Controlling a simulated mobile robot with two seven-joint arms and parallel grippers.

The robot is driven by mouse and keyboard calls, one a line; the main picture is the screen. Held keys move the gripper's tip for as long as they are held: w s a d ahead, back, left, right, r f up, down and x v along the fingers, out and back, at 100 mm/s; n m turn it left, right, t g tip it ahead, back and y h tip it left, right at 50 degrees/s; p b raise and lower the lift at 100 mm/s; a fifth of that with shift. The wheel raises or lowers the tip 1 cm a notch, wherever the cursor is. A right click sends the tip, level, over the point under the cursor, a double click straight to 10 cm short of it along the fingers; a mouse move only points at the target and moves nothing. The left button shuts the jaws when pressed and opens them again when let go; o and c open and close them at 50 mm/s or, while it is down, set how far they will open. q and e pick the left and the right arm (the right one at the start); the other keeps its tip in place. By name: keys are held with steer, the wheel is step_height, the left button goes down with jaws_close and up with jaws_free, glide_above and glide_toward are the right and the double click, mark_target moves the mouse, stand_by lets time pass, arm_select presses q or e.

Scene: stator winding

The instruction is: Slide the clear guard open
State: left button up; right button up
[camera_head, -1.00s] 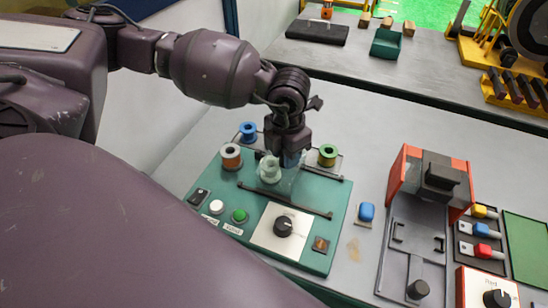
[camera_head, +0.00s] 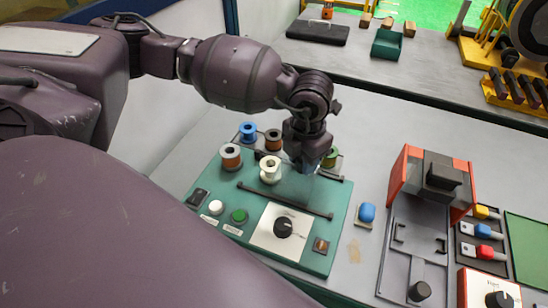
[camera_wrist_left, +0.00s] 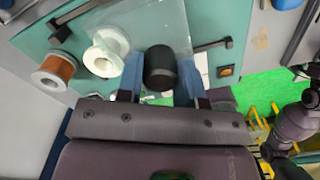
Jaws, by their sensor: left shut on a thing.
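The clear guard (camera_head: 296,188) is a see-through panel on the green-topped panel (camera_head: 335,262), lying between two dark rails (camera_head: 285,201).
Copper (camera_head: 231,157), blue (camera_head: 248,131), brown (camera_head: 273,139) and green (camera_head: 330,157) spools stand around the panel's back and left. A black dial (camera_head: 283,227) and green button (camera_head: 239,215) lie in front. A red-sided fixture (camera_head: 405,170) stands to the right.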

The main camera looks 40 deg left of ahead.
arm_select(q)
steer(key=shift+w+d, duration=0.15)
steer(key=shift+d, duration=0.55)
steer(key=shift+w+d, duration=0.15)
steer(key=shift+d, duration=0.5)
steer(key=shift+w+d, duration=0.1)
steer(key=shift+d, duration=0.4)
steer(key=o, duration=0.5)
steer(key=shift+o, duration=0.9)
arm_select(e)
steer(key=shift+f, duration=0.25)
arm_select(q)
steer(key=shift+r, duration=0.15)
arm_select(e)
steer(key=shift+r, duration=0.1)
arm_select(q)
steer(key=shift+r+p, duration=1.4)
steer(key=shift+r, duration=1.45)
arm_select(e)
steer(key=shift+w+r, duration=0.15)
steer(key=shift+r, duration=0.8)
steer(key=shift+w+r, duration=0.15)
steer(key=shift+r, duration=0.75)
